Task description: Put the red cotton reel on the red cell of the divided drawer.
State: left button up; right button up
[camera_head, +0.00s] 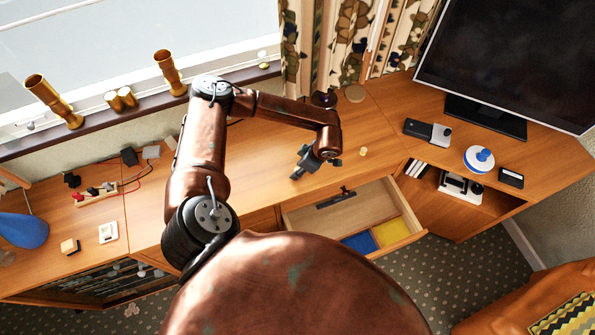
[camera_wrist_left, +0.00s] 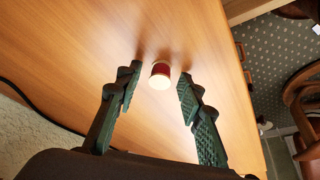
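The red cotton reel (camera_wrist_left: 160,75) has cream ends and stands on the wooden desk top in the left wrist view. It lies between and slightly beyond the spread fingertips of my left gripper (camera_wrist_left: 158,82). That gripper is open, with nothing between its pads. In the head view my left gripper (camera_head: 314,161) is low over the desk behind the drawer; I cannot make out the reel there. The divided drawer (camera_head: 408,243) is pulled open below it, showing a blue cell (camera_head: 358,242) and a yellow cell (camera_head: 391,232). I see no red cell; my body hides part of the drawer. My right gripper is out of view.
A small beige piece (camera_head: 363,151) is on the desk right of the gripper. A monitor (camera_head: 510,60), blue-and-white item (camera_head: 479,159) and black box (camera_head: 511,177) stand right.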

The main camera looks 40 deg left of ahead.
pick_arm(q)
jog(key=c, duration=0.7)
jog(key=shift+c, duration=0.2)
